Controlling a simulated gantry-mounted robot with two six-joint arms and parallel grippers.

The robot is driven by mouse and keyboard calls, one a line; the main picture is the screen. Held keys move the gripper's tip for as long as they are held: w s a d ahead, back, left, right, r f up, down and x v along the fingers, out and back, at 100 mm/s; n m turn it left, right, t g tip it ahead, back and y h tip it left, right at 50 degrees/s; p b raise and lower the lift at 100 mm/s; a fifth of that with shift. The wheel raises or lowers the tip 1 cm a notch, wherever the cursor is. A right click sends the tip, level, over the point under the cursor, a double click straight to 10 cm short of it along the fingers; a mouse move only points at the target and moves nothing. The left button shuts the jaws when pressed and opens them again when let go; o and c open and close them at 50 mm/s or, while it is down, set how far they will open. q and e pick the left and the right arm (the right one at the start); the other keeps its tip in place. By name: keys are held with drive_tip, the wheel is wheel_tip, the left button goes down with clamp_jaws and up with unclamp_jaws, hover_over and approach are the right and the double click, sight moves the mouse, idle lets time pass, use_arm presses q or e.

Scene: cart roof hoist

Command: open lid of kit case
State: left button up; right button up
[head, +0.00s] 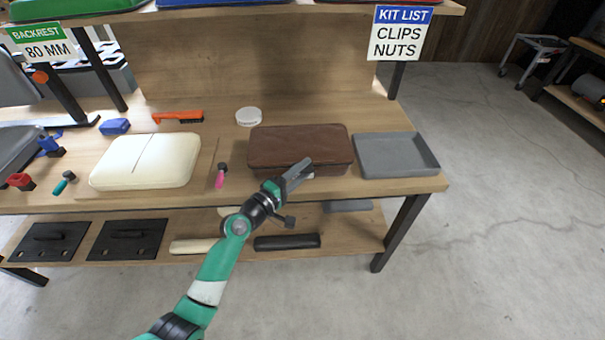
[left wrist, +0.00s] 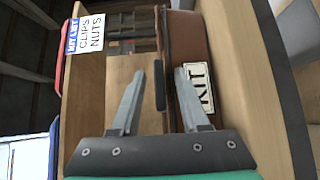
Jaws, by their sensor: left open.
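The kit case (head: 300,143) is a brown box on the table, with its lid down. In the left wrist view, the case (left wrist: 188,38) shows a white KIT label (left wrist: 196,88) on its front. A dark bar-shaped tab (left wrist: 159,86) sits along the lid's edge there. My left gripper (head: 301,170) is open at the front of the case. In the left wrist view, the fingers (left wrist: 169,68) appear on either side of the tab, with nothing gripped. I cannot tell how deep the tab sits between them. My right gripper is not in view.
A grey tray (head: 397,174) stands close to the right of the case. A pink-handled tool (head: 220,178), a cream cushion (head: 145,162) and a white round tub (head: 249,117) lie to its left and behind. A shelf (head: 235,18) and its KIT LIST sign (head: 399,32) are above.

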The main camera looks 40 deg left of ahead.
use_arm(q)
drive_tip(key=shift+c, duration=0.2)
clamp_jaws()
idle(1.3)
